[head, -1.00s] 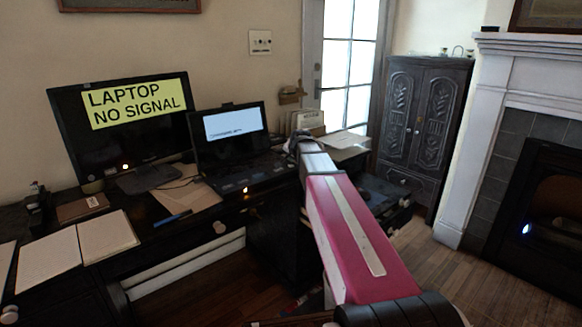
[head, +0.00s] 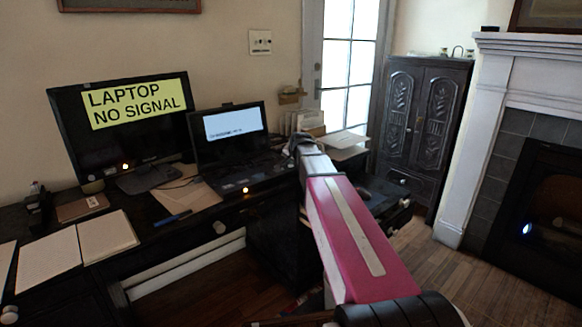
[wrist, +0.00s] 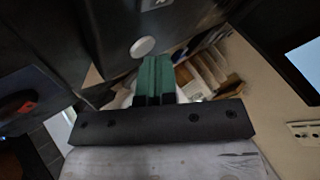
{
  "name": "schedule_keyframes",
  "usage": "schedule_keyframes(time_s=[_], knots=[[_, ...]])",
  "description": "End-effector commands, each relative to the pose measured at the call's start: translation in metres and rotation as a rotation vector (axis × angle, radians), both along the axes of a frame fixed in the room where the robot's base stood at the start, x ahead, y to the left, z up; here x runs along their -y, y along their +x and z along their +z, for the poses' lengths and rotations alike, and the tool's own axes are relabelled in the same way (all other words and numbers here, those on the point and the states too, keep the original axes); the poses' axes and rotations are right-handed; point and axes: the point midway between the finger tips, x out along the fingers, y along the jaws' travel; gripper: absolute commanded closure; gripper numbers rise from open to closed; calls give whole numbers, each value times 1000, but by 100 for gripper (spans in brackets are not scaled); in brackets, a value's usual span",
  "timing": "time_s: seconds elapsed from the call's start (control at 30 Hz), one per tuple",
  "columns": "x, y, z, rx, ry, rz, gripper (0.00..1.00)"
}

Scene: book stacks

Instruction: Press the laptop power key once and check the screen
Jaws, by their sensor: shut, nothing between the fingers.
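The open laptop (head: 243,178) stands on the dark desk. Its lit screen (head: 232,122) is pale with a line of dark text too small to read. To its left, the monitor (head: 110,145) shows a yellow panel reading "LAPTOP NO SIGNAL". I cannot make out the power key in the head view. My arm reaches to the laptop's right side; the fingers are hidden there. In the wrist view my gripper (wrist: 155,67) shows green fingers shut together with nothing between them. A pale round disc (wrist: 143,47) lies near the tips on a dark surface; I cannot tell what it is or whether they touch.
Papers in a holder (head: 306,121) stand behind my arm's end. An open notebook (head: 80,250), a tan folder (head: 187,194) and a blue pen (head: 172,218) lie on the left of the desk. A dark carved cabinet (head: 420,135) and a fireplace stand at the right.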

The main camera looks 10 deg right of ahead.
Motion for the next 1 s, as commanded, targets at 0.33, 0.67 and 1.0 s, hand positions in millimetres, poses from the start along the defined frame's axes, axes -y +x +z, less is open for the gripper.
schedule_keyframes(time_s=[0.33, 0.67, 1.0], knots=[[0, 0, -2, 0, 0, 0, 100], [0, 0, 9, -1, 0, 1, 100], [0, 0, 10, 0, 0, 0, 100]])
